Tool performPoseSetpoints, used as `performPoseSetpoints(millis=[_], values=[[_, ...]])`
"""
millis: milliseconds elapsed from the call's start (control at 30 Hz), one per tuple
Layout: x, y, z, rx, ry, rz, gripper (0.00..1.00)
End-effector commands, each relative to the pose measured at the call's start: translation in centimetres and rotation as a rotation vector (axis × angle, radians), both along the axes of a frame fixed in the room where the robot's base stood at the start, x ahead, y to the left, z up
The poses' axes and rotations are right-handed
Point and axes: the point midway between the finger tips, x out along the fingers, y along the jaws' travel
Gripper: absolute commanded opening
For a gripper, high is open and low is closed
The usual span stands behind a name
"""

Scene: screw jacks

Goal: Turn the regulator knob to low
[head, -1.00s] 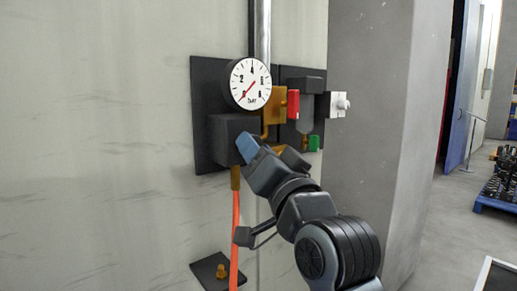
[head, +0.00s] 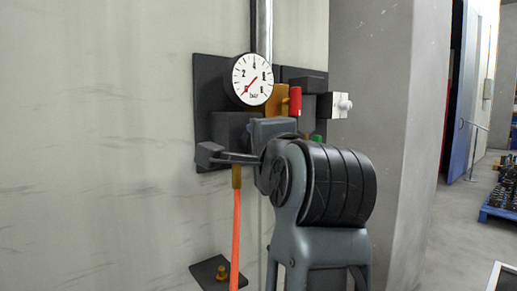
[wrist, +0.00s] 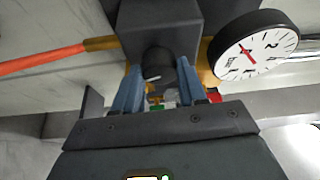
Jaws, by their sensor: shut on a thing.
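The regulator is a dark grey block (head: 226,127) on a dark wall plate, and it also shows at the top of the wrist view (wrist: 160,24). Its black round knob (wrist: 157,63) sits between the two blue fingers of my gripper (wrist: 158,72), which is shut on it. A thin pale mark shows low on the knob; its setting cannot be read. In the head view my own arm hides the knob and fingers. The white round gauge (head: 251,79) stands just above the regulator, its red needle pointing lower left, near the low end; it also shows in the wrist view (wrist: 254,46).
An orange hose (head: 235,235) hangs from a brass fitting below the regulator. A red handle (head: 295,100), a green part (head: 317,140) and a white fitting (head: 339,105) are close on the right. A concrete pillar (head: 385,150) stands beyond them. A small dark plate (head: 214,272) is lower down.

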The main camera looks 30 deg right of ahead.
Motion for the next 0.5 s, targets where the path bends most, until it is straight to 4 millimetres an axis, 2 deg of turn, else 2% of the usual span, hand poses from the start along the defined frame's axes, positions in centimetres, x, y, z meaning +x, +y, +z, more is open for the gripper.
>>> performPoseSetpoints(millis=[200,500], values=[[0.01,-0.06,0.07,0.164,0.034,-0.001,0.11],[0.02,-0.08,0.12,0.300,0.062,-0.001,0.11]])
